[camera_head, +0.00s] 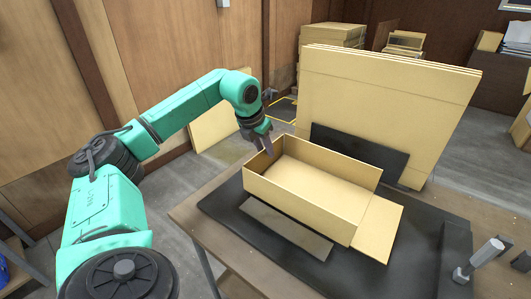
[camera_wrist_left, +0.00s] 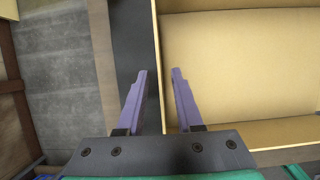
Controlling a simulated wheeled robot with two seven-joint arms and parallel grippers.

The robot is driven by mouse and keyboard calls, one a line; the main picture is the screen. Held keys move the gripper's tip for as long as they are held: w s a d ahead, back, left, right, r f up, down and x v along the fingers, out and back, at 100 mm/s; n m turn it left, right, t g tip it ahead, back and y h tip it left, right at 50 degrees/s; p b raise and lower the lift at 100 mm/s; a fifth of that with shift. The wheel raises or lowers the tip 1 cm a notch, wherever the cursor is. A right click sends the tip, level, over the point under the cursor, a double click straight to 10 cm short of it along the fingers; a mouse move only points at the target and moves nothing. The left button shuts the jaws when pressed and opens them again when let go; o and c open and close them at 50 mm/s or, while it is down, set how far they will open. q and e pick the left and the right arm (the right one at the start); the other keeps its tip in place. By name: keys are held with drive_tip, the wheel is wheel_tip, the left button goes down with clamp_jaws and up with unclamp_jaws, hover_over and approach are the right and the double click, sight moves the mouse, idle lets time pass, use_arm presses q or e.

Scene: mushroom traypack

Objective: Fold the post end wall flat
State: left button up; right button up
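A tan cardboard tray box (camera_head: 300,212) lies on a black mat, its long side walls standing. Its right end wall (camera_head: 378,229) lies folded outward, nearly flat, on the side towards a grey metal post (camera_head: 486,253). My left gripper (camera_head: 262,147) is at that left end. In the left wrist view the two purple fingers (camera_wrist_left: 160,72) are apart, with the thin wall edge (camera_wrist_left: 157,50) running between them; I cannot tell whether either finger touches it. My right gripper is not in view.
The black mat (camera_head: 420,262) covers much of the brown table (camera_head: 205,230). Large flat cardboard sheets (camera_head: 385,95) stand behind the box, with a dark panel (camera_head: 360,150) before them. A dark strip (camera_head: 287,228) lies along the box's front.

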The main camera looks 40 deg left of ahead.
use_arm(q)
drive_tip(key=shift+w+f, duration=0.3)
drive_tip(key=shift+f, duration=0.35)
clamp_jaws()
idle(1.0)
